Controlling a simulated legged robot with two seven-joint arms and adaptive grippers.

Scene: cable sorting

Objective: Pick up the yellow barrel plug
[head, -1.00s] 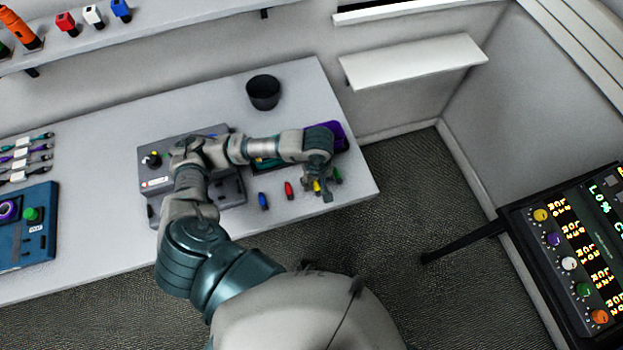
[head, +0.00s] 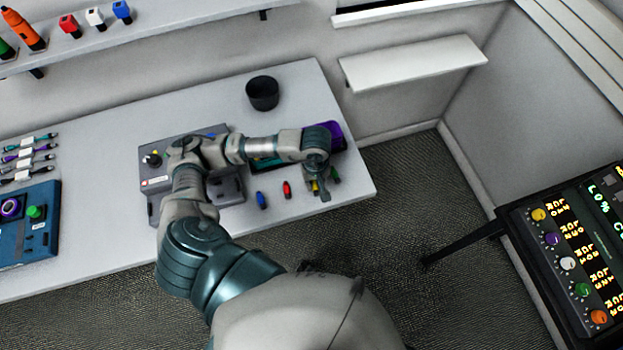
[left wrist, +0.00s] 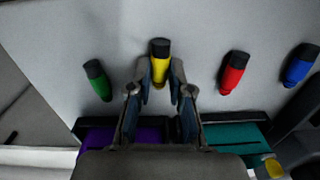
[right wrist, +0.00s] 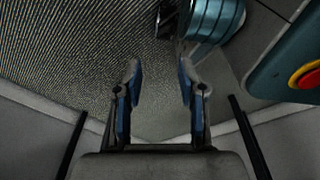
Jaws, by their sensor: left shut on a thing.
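The yellow barrel plug (left wrist: 160,67) has a black cap and lies on the table between the fingers of my left gripper (left wrist: 160,82) in the left wrist view. The fingers are shut on its body, and the black end sticks out beyond them. In the head view my left gripper (head: 318,184) is over the right end of the table and covers most of the yellow plug. My right gripper (right wrist: 160,75) shows only in the right wrist view, open and empty, with floor behind it.
A green plug (left wrist: 98,80), a red plug (left wrist: 234,73) and a blue plug (left wrist: 299,65) lie in the same row. Purple (left wrist: 125,137) and teal (left wrist: 232,134) bins border the row. A black cup (head: 263,94) stands behind on the table (head: 215,107).

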